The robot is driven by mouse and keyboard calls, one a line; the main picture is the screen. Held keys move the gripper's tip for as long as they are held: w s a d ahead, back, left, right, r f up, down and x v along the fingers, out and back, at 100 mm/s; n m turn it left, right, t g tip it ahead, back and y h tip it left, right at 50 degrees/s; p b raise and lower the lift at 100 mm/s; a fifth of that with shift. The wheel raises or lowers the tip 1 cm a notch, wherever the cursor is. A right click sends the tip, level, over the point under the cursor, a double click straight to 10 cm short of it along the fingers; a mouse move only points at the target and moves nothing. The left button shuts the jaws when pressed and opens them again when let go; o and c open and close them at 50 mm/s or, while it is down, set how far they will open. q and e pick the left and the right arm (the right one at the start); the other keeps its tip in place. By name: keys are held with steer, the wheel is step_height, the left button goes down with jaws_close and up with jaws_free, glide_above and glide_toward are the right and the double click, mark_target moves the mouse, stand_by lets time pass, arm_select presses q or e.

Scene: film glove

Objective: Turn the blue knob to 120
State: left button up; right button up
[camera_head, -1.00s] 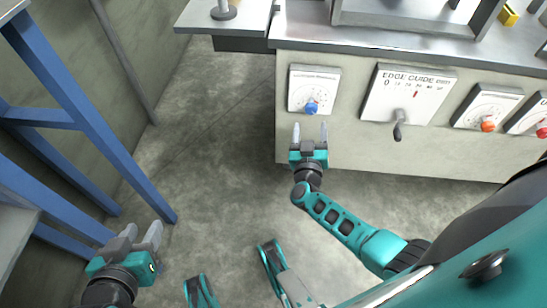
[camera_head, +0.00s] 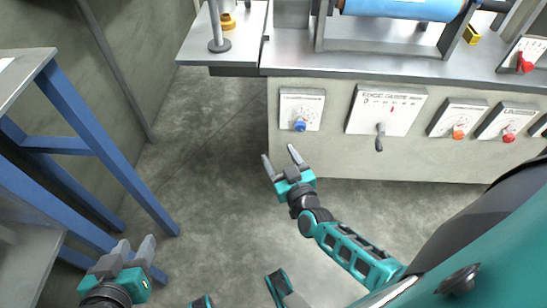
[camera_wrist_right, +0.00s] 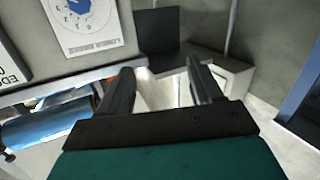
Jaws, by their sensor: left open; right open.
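The blue knob (camera_head: 300,125) sits at the lower part of a white dial panel (camera_head: 301,103) on the front of the machine, at its left end. In the right wrist view the blue knob (camera_wrist_right: 78,5) is cut by the top edge, with its dial panel (camera_wrist_right: 90,30) upside down. My right gripper (camera_head: 281,158) is open and empty, below and a little left of the knob, apart from it. Its fingers also show in the right wrist view (camera_wrist_right: 158,85). My left gripper (camera_head: 134,250) is open and empty at the lower left, far from the machine.
An EDGE GUIDE panel (camera_head: 386,108) with a grey lever (camera_head: 380,138) is right of the dial. Further right are an orange knob (camera_head: 458,133) and a red knob (camera_head: 509,136). A blue frame (camera_head: 105,140) stands at the left. The floor between is clear.

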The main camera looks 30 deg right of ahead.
arm_select(q)
step_height(320, 180, up, 7)
steer(key=p, duration=0.6)
arm_select(e)
steer(key=s+a+r+n+g+y, duration=0.2)
steer(key=s+a+r+y, duration=0.2)
steer(key=s+a+r, duration=0.1)
step_height(320, 180, up, 2)
steer(key=shift+s+r+g, duration=0.1)
steer(key=shift+s+g, duration=0.3)
steer(key=shift+s, duration=0.05)
steer(key=s+r+g+p, duration=0.3)
steer(key=s+r+p, duration=0.2)
steer(key=s, duration=0.2)
steer(key=shift+r+n+h, duration=0.25)
steer(key=shift+n+h, duration=0.05)
arm_select(q)
steer(key=shift+y, duration=0.9)
steer(key=a+f, duration=0.1)
steer(key=s+a+f, duration=0.1)
steer(key=a, duration=0.1)
steer(key=s+a, duration=0.1)
steer(key=shift+s+a+f, duration=0.15)
steer(key=shift+a+f, duration=0.2)
steer(key=shift+f, duration=0.05)
arm_select(e)
steer(key=shift+f, duration=0.1)
